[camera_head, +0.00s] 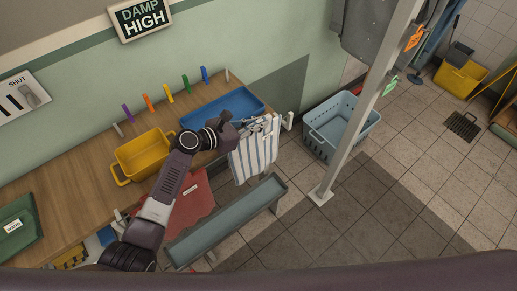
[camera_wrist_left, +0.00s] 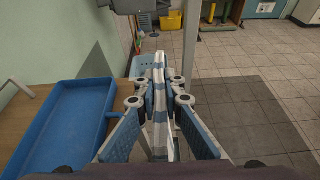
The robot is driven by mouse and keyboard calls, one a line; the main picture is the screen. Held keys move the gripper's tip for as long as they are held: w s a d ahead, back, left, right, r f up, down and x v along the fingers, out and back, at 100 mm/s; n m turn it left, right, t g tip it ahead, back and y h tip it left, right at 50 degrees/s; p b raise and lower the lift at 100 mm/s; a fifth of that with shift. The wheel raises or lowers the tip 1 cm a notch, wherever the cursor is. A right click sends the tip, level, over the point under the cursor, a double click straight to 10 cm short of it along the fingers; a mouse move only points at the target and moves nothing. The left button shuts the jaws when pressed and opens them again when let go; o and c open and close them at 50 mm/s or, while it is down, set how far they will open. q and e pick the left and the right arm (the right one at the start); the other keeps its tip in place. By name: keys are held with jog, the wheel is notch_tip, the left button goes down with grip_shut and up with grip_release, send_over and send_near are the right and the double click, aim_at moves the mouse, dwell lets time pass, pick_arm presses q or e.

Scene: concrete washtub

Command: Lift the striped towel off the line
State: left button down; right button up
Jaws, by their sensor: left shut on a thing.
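The striped towel (camera_head: 254,156), white with blue-grey stripes, hangs down beyond the right end of the wooden counter. My left gripper (camera_head: 258,125) is at its top edge and shut on it. In the left wrist view the towel (camera_wrist_left: 159,95) runs as a narrow folded strip between the two blue-padded fingers of the left gripper (camera_wrist_left: 160,98). The line itself is mostly hidden behind the gripper and towel; a white end piece (camera_head: 288,121) shows just right of the towel. I cannot tell whether the towel still touches the line. My right gripper is out of view.
A blue tray (camera_head: 222,108) and a yellow basket (camera_head: 146,154) stand on the counter (camera_head: 80,160). A red cloth (camera_head: 190,208) hangs left of the towel, above a grey-green trough (camera_head: 228,222). A light-blue basket (camera_head: 340,125) stands on the floor beside a pale post (camera_head: 365,110).

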pick_arm(q)
jog(key=shift+r+p, duration=0.45)
dwell(0.3)
jog(key=shift+r+p, duration=0.55)
jog(key=shift+p, duration=0.05)
jog(key=shift+r, duration=0.1)
jog(key=shift+r+p, duration=0.15)
jog(key=shift+p, duration=0.2)
jog(key=shift+r+p, duration=0.65)
jog(key=shift+p, duration=0.15)
notch_tip(320, 180, up, 5)
jog(key=p, duration=0.5)
dwell(0.3)
